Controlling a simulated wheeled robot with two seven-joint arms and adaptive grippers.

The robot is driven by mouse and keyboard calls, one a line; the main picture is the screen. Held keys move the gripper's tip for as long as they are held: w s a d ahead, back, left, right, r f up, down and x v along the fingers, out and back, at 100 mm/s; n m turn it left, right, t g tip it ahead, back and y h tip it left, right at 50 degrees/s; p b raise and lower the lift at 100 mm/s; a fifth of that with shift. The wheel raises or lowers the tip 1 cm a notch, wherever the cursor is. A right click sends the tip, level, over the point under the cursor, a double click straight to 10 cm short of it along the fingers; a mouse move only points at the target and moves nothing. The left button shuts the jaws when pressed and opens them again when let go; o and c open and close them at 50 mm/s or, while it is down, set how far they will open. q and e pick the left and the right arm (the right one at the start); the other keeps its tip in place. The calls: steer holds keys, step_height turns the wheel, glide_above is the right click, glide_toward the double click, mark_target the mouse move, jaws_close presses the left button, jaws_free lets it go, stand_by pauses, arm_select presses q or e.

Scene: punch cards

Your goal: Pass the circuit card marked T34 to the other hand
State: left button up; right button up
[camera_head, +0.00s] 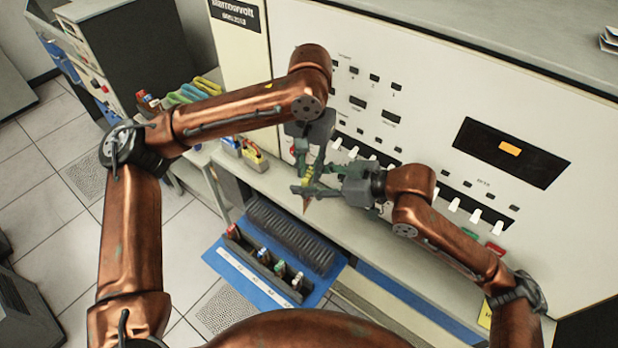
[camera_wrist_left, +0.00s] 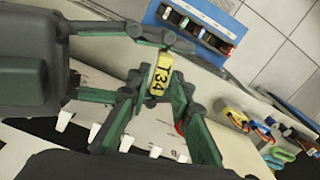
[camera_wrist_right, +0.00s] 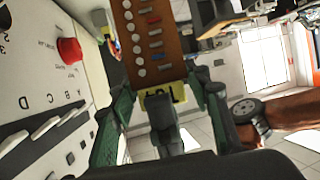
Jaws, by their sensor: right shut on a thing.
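The circuit card with a brown board (camera_wrist_right: 152,42) and a yellow label stands between my right gripper's fingers (camera_wrist_right: 170,88) in the right wrist view. The label (camera_wrist_left: 160,78) reads T34 in the left wrist view. In the head view the card (camera_head: 307,203) shows only as a small brown piece below the grippers. My right gripper (camera_head: 312,188) is shut on the card. My left gripper (camera_head: 308,172) reaches down from above at the label end. In the left wrist view its fingers (camera_wrist_left: 165,92) are apart, one on each side of the label, with a gap visible.
The white console panel (camera_head: 440,80) with switches stands close behind. Yellow-handled items (camera_head: 253,152) and coloured handles sit on the ledge at left. A red button (camera_wrist_right: 69,50) is near.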

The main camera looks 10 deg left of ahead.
arm_select(q)
steer(key=shift+o, duration=1.4)
